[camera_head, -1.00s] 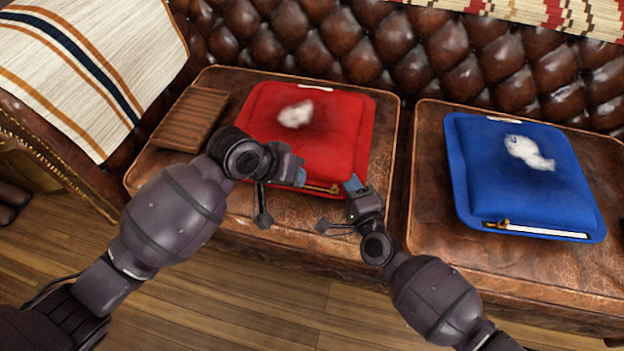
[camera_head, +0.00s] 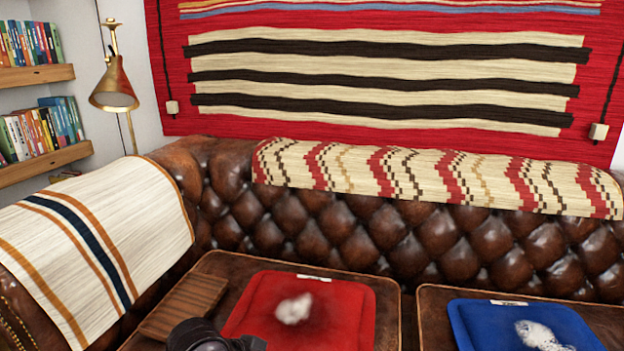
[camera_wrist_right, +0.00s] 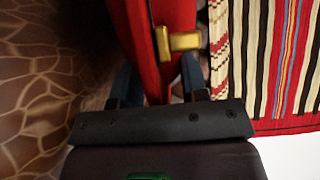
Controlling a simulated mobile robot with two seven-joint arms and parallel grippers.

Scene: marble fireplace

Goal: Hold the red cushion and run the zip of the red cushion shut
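The red cushion (camera_head: 340,310) lies on the left seat in the head view, with a pale fuzzy patch on top and its front edge cut off. My left wrist and part of the left gripper (camera_head: 250,344) show at the bottom edge by the cushion's front left; the fingers are out of frame. In the right wrist view, the red cushion's edge (camera_wrist_right: 150,50) runs between the spread fingers of my right gripper (camera_wrist_right: 157,72). A gold zip pull (camera_wrist_right: 182,42) sits just beyond the fingertips, nearer the right finger. I cannot see how far the zip is open.
A blue cushion (camera_head: 480,325) lies on the right seat. A brown slatted tray (camera_head: 185,305) is left of the red cushion. The tufted sofa back (camera_head: 340,235) rises behind, and a striped throw (camera_head: 100,235) covers the left armrest.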

